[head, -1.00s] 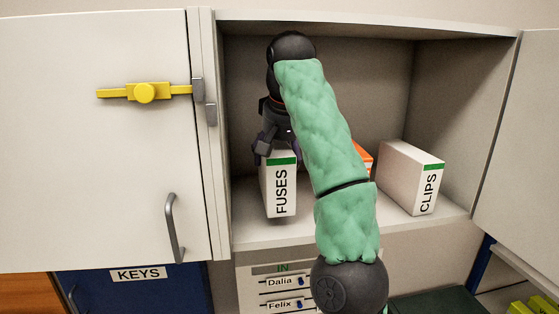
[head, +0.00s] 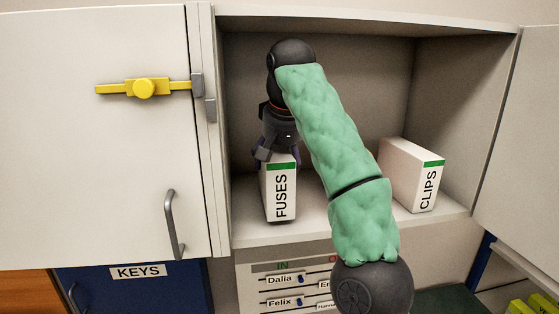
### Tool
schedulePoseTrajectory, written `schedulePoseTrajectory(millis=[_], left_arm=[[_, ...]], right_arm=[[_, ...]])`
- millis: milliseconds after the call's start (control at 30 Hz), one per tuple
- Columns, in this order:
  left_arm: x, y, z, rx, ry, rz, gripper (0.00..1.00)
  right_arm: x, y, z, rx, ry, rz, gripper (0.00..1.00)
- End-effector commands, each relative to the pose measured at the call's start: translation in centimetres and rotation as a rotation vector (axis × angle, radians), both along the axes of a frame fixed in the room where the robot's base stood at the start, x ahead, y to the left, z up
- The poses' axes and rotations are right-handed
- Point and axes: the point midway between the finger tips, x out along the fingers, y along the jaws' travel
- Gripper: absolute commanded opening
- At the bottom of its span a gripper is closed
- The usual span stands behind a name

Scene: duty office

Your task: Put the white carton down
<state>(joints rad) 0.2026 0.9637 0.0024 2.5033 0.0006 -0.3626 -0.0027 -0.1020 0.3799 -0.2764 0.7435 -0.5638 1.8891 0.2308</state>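The white carton marked FUSES (head: 279,195), with a green stripe on its front, is upright at the left of the open cabinet's shelf (head: 310,224) in the head view. My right gripper (head: 278,156) is above it, with its fingers on either side of the carton's top, shut on it. The carton's bottom is at or very close to the shelf; I cannot tell whether it fully touches. My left gripper is not in view.
A second white carton marked CLIPS (head: 412,176) stands on the shelf at the right. My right arm crosses the middle of the cabinet opening.

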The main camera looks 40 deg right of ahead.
Motion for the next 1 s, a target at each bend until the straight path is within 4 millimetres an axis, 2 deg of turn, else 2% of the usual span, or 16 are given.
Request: schedulePoseTrajectory(millis=[333, 367, 400, 433, 833, 1000], left_arm=[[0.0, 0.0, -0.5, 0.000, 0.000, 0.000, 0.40], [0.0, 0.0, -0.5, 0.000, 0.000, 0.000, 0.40], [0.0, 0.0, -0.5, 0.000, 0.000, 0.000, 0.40], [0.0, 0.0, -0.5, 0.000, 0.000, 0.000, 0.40], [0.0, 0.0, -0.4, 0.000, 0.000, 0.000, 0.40], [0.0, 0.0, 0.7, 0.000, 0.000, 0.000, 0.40]], right_arm=[[0.0, 0.0, -0.6, 0.000, -0.002, -0.001, 0.34], [0.0, 0.0, -0.6, 0.001, -0.001, -0.001, 0.85], [0.0, 0.0, -0.6, 0.001, -0.001, -0.001, 0.97], [0.0, 0.0, -0.6, 0.001, -0.001, -0.001, 1.00], [0.0, 0.0, -0.5, 0.000, -0.001, -0.001, 1.00], [0.0, 0.0, 0.8, 0.000, 0.000, -0.001, 1.00]])
